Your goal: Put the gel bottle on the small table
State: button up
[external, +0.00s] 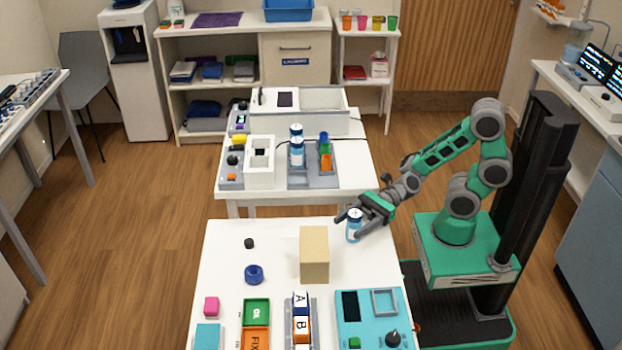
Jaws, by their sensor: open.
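A small clear-and-blue bottle (354,228) with a dark cap, possibly the gel bottle, is at the back right corner of the near white table (230,290). My gripper (352,222) is open, with its fingers at the bottle's upper part. I cannot tell whether they touch it. Similar blue-and-white bottles (296,152) stand on a grey rack on the smaller white table (350,178) behind. Which table the task calls small is not clear from the picture.
A tan block (314,254) stands left of the bottle. The far table holds a large white box (320,122) and devices.

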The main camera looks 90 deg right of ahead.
aim_at(356, 214)
jog(key=r+p, duration=0.1)
jog(key=r, duration=0.1)
jog(key=r+p, duration=0.3)
jog(key=r, duration=0.2)
jog(key=shift+s+d, duration=0.25)
jog(key=shift+s, duration=0.15)
jog(key=shift+o, duration=0.6)
jog(key=shift+r, duration=0.1)
jog(key=shift+a+p, duration=0.15)
jog(key=shift+p, duration=0.5)
jog(key=f+m+t+h+p, duration=0.1)
jog(key=f, duration=0.1)
jog(key=s+f+m+h+p, duration=0.1)
jog(key=f+h, duration=0.1)
jog(key=f+m+t+h+p, duration=0.1)
jog(key=f+p, duration=0.1)
jog(key=shift+s+d+t+h, duration=0.3)
jog(key=shift+d, duration=0.05)
jog(key=shift+f+m, duration=0.25)
jog(key=shift+m, duration=0.05)
jog(key=shift+p+x, duration=0.8)
jog(key=shift+x, duration=1.6)
jog(key=shift+w+d, duration=0.1)
jog(key=shift+d, duration=0.05)
